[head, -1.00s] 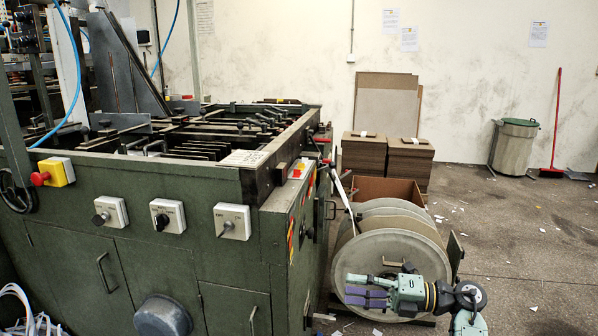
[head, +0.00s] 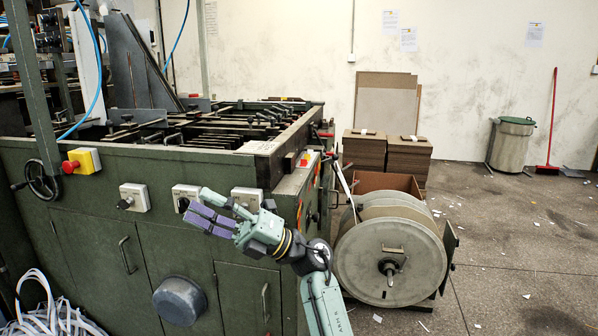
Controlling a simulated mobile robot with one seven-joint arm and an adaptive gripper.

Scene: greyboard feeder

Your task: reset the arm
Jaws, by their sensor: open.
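My gripper (head: 203,207) is in the head view, left of the middle, in front of the green machine's (head: 85,230) front panel. Its purple fingers point left and show apart from each other, with nothing between them. My arm (head: 318,290) comes up from the bottom of the picture and bends left to the gripper. The gripper and wrist partly cover the grey switch boxes (head: 181,197) on the panel. I cannot tell how far the fingers are from the panel.
A large reel (head: 365,262) stands right of the machine. Stacks of brown board (head: 408,160) stand behind it. A red emergency button (head: 70,167) and a round grey bowl (head: 180,300) stick out from the machine. The floor (head: 530,240) at right is open, with paper scraps.

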